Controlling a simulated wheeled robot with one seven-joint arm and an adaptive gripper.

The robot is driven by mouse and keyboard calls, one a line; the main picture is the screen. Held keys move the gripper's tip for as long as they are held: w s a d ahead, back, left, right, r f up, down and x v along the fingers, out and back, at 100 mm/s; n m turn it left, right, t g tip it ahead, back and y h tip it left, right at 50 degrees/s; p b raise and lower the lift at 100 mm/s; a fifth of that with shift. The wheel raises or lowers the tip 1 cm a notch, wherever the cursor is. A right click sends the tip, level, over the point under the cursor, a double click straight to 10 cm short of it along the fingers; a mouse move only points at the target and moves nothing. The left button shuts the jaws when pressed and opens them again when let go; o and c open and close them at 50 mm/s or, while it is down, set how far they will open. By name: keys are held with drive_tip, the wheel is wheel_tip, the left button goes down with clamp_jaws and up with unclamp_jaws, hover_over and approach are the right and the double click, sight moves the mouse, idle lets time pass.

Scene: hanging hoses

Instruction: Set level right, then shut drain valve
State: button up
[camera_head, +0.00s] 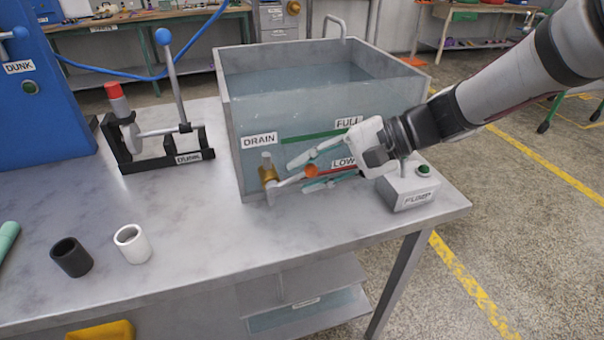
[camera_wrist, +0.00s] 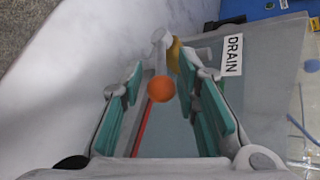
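The clear tank (camera_head: 236,110) holds water and bears a green FULL line (camera_head: 300,136) above a red LOW line (camera_head: 335,168). I cannot tell exactly where the water surface meets these marks. The brass drain valve (camera_head: 268,174) is at the tank's lower front, below the DRAIN label (camera_head: 259,140). Its lever points right and slightly up, ending in an orange knob (camera_head: 311,171). The knob also shows in the wrist view (camera_wrist: 160,89). My gripper (camera_head: 311,172) is open, with its teal-padded fingers on either side of the knob and no clear grip on it.
A grey PUMP box (camera_head: 405,193) with a green button (camera_head: 423,169) sits close under my wrist. A black lever stand (camera_head: 165,150) is left of the tank. Black (camera_head: 71,258) and white (camera_head: 132,244) cups stand at the front left. The table front right is clear.

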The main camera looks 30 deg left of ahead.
drive_tip(key=v, duration=1)
drive_tip(key=shift+a, duration=0.1)
idle(6.9)
